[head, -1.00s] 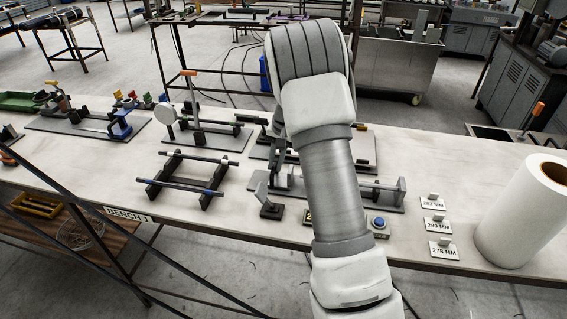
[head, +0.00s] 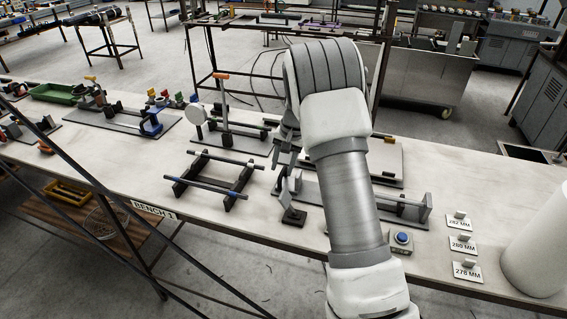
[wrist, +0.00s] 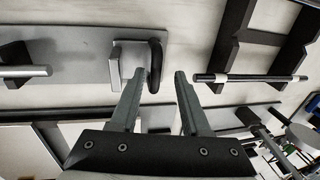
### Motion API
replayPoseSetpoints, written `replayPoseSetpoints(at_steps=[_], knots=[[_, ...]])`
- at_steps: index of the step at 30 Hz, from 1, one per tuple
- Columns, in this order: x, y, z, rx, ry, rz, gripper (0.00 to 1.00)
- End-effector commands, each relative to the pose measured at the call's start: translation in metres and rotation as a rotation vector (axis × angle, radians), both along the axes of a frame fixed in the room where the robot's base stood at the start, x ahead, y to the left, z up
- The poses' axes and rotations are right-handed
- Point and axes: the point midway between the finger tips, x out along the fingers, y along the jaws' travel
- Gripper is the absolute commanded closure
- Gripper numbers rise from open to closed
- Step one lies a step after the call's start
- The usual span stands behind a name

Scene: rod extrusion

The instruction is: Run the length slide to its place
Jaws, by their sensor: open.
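The length slide seems to be the pale block with a black handle (wrist: 155,66) on a long grey base plate (wrist: 72,45), seen in the wrist view. My gripper (wrist: 160,82) is open, its two fingers apart. The black handle shows beside the left fingertip, within the gap in the picture; I cannot tell whether they touch. In the head view my gripper (head: 285,155) is low over the bench, at the left end of the gauge fixture (head: 412,212). My arm hides much of that fixture and the slide.
A black rack with rods (head: 213,178) stands close on the left. A small tilted plate on a black foot (head: 293,217) is just in front of my gripper. A blue button box (head: 401,240) and several length cards (head: 463,245) lie to the right, near a white roll (head: 540,245).

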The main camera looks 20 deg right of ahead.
Motion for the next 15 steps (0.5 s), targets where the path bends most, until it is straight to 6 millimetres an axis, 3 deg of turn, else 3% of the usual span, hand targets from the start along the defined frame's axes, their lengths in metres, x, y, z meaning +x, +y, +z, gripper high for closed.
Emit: replayPoseSetpoints(at_steps=[5,15], knots=[[-0.001,-0.003,0.012,-0.001,-0.001,-0.001,0.53],[-0.009,-0.015,0.088,-0.001,-0.005,-0.001,0.53]])
